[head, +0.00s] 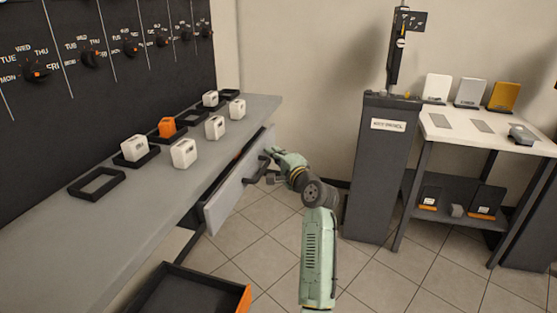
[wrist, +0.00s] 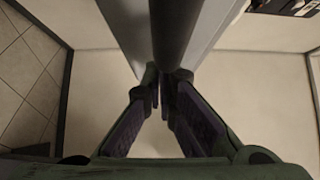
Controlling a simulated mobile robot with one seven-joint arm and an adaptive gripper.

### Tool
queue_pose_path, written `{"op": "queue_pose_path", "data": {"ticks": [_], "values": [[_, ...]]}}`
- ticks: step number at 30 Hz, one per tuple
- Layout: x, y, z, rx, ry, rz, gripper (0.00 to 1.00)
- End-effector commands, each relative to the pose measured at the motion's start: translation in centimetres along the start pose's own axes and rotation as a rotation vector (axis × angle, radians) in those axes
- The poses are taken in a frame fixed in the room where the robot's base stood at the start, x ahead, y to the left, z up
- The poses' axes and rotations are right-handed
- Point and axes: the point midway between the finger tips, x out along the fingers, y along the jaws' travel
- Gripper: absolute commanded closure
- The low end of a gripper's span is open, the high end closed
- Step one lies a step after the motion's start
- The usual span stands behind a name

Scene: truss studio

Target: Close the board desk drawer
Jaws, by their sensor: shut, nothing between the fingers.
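The board desk (head: 95,230) runs along the left under the dark board. Its drawer (head: 238,190) stands partly pulled out, with a dark gap showing between its pale front and the desk top. A dark bar handle (head: 258,170) sits on the drawer front. My gripper (head: 269,161) is at the handle, at the drawer's far half. In the wrist view my gripper (wrist: 163,75) is shut and empty, fingertips together close to the dark handle bar (wrist: 176,30). The pale drawer front (wrist: 125,35) shows behind the bar. I cannot tell whether the fingers touch the handle.
White blocks (head: 184,152), an orange block (head: 167,127) and black square frames (head: 97,183) are on the desk top. A dark open bin (head: 175,295) is on the floor in front. A dark cabinet (head: 375,190) and white table (head: 465,135) stand right. Tiled floor between is clear.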

Motion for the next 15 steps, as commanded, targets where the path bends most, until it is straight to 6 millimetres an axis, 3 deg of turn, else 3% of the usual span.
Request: {"op": "queue_pose_path", "data": {"ticks": [6, 15], "values": [[1.7, -0.1, 0.9, 0.0, -0.002, 0.0, 1.0], [2.5, 0.0, 1.4, 0.0, -0.001, 0.001, 1.0]]}}
